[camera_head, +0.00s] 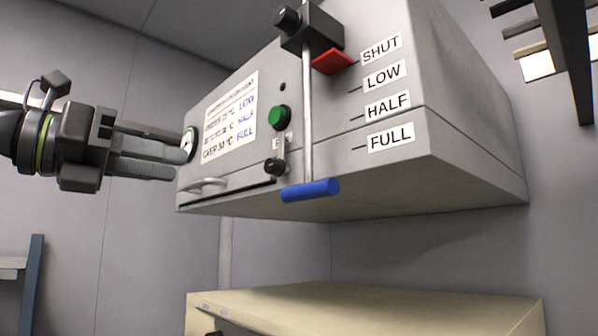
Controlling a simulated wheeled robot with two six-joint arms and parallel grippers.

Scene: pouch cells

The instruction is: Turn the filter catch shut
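A grey box unit (460,150) hangs on the wall, with a small black-knobbed lever (275,166) low on its front that looks like the filter catch. The lever's arm points down, and a small label beside it is partly hidden. A pale pull handle (207,184) sits to its left on the lower front edge. My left gripper (181,156) is open and empty at the unit's left end. Its two fingers are apart and point right, near the round gauge (188,143); whether they touch the unit I cannot tell. My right gripper is out of view.
A long rod lever with a blue grip (311,190) hangs right of the catch; its red pointer (333,61) is by SHUT. A green button (280,118) sits above the catch. A cream cabinet (380,300) stands below, with free space between.

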